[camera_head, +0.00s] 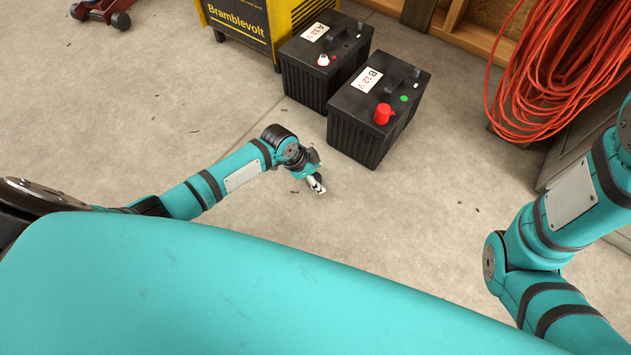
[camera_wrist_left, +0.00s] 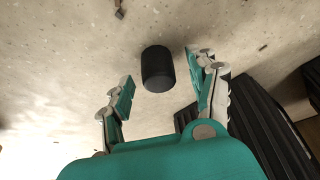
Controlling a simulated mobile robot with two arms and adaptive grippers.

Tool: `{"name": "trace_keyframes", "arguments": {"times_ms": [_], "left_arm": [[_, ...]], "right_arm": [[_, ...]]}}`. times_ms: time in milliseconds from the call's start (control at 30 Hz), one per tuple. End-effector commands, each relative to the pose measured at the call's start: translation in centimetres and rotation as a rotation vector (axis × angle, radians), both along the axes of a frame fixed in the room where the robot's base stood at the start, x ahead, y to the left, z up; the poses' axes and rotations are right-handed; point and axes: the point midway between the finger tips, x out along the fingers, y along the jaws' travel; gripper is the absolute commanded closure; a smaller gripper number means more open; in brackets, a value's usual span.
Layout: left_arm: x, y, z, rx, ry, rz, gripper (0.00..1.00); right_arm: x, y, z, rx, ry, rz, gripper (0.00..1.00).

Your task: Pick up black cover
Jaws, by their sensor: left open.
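The black cover (camera_wrist_left: 157,69) is a small, dark, round-ended cylinder. In the left wrist view it is on or close to the concrete floor, ahead of my fingers and between their lines. My left gripper (camera_wrist_left: 162,88) is open, with one finger on each side and nothing held. In the head view my left gripper (camera_head: 317,185) is low over the floor, just in front of the batteries. I cannot make out the cover there; the gripper seems to hide it. My right arm shows at the right edge, but its gripper is out of view.
Battery B (camera_head: 352,133), with a red cap (camera_head: 383,114), stands close beyond my left gripper. Battery A (camera_head: 300,80) stands behind it, near a yellow Bramblevolt unit (camera_head: 262,22). An orange cable coil (camera_head: 550,75) hangs at right.

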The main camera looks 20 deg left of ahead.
Motion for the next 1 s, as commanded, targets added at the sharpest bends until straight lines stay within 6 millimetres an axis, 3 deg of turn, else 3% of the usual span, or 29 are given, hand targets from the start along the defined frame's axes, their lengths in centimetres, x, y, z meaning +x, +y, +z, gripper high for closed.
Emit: {"name": "trace_keyframes", "arguments": {"times_ms": [200,533,1000], "left_arm": [[0.0,0.0,0.0,0.0,0.0,0.0,0.4],[0.0,0.0,0.0,0.0,0.0,0.0,0.8],[0.0,0.0,1.0,0.0,0.0,0.0,0.81]], "right_arm": [[0.0,0.0,0.0,0.0,0.0,0.0,0.6],[0.0,0.0,0.0,-0.001,-0.001,0.0,0.6],[0.0,0.0,1.0,-0.001,0.0,0.0,0.6]]}}
